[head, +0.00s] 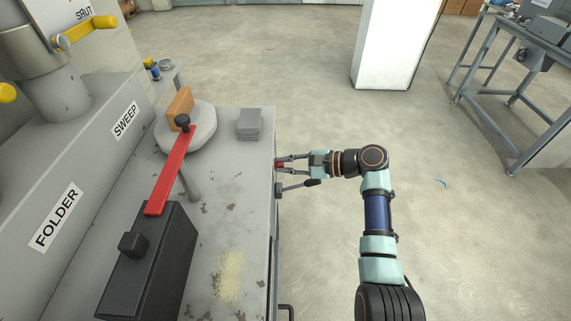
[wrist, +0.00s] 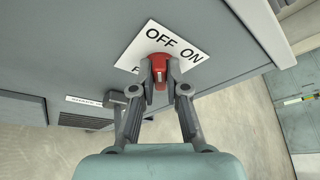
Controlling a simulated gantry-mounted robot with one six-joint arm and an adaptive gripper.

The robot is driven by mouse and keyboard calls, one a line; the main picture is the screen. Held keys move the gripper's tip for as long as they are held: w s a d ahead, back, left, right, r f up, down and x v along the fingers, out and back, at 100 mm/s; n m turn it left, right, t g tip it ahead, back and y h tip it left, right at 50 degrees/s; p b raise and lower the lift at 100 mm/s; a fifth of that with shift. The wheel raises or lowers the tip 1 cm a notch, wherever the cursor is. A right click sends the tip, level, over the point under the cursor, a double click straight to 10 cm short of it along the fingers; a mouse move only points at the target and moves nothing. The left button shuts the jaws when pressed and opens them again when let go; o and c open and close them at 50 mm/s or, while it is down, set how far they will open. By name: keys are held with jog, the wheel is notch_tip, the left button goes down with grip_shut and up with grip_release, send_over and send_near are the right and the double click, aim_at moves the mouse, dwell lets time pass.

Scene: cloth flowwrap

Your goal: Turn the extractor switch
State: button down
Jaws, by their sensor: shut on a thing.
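The extractor switch is a red knob (wrist: 160,66) on the side panel of the grey bench, in front of a white plate (wrist: 181,42) marked OFF and ON. Another letter on the plate is partly hidden. In the head view a bit of the red knob (head: 281,165) shows at the bench's right side. My gripper (wrist: 161,77) is shut on the red knob, one finger on each side of it. In the head view my gripper (head: 284,165) reaches in from the right, level with the bench edge. The knob's pointer lies between the fingers, below the OFF label.
The bench top (head: 225,190) holds a red lever (head: 170,172), a grey stack (head: 249,124), an orange block (head: 180,104) and yellowish crumbs (head: 229,275). A dark lever (head: 298,186) sticks out just below my gripper. The floor to the right is mostly clear.

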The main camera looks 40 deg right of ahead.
jog(key=shift+n+t+p, duration=0.3)
jog(key=shift+n+p, duration=0.2)
jog(key=shift+p, duration=0.2)
jog(key=c, duration=1.2)
grip_release()
jog(key=v, duration=1.2)
jog(key=shift+r, duration=0.1)
jog(key=shift+r, duration=0.1)
